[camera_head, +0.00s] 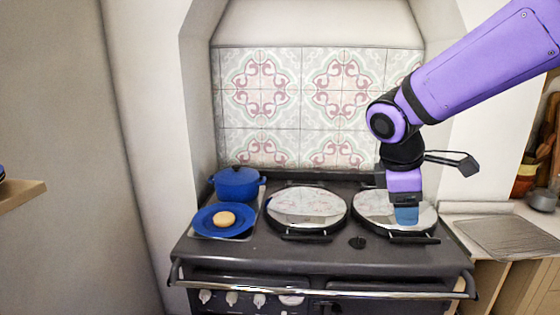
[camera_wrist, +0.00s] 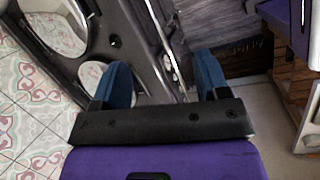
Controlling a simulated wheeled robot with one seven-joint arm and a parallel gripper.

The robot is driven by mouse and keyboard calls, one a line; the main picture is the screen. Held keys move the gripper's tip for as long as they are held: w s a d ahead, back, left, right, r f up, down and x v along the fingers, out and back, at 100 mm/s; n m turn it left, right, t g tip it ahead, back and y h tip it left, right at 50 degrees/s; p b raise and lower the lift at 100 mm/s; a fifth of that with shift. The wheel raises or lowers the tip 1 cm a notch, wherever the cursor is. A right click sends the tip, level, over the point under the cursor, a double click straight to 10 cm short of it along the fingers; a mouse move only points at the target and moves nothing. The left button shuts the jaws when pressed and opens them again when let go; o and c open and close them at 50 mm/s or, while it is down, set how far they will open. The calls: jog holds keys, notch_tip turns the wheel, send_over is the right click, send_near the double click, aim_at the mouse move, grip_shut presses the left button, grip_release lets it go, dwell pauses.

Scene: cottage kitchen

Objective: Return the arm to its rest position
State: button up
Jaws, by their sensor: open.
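My purple arm reaches in from the upper right in the head view. My gripper (camera_head: 406,214) points down in front of the right round hob lid (camera_head: 370,206) of the dark range cooker. In the wrist view the two blue fingers of my gripper (camera_wrist: 162,82) stand wide apart with nothing between them. The cooker's front rail (camera_wrist: 172,68) shows beyond the fingers. How high the fingers are above the cooker top is hard to tell.
A blue lidded pot (camera_head: 237,183) and a blue plate (camera_head: 208,231) with a round tan item (camera_head: 224,219) stand at the cooker's left. The middle hob lid (camera_head: 306,206) is clear. A counter with a ridged drainer (camera_head: 508,237) lies at the right, and a tiled wall (camera_head: 300,100) behind.

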jog(key=s+d+r+m+t+y, duration=0.1)
jog(key=s+d+r+m, duration=0.2)
jog(key=s+m, duration=0.4)
jog(key=s+d+r+m+t+y, duration=0.2)
jog(key=s+m, duration=0.4)
jog(key=s, duration=0.4)
jog(key=shift+s+d+r+m+t+y, duration=0.35)
jog(key=shift+d+r, duration=0.2)
jog(key=shift+d, duration=0.35)
jog(key=shift+w, duration=0.1)
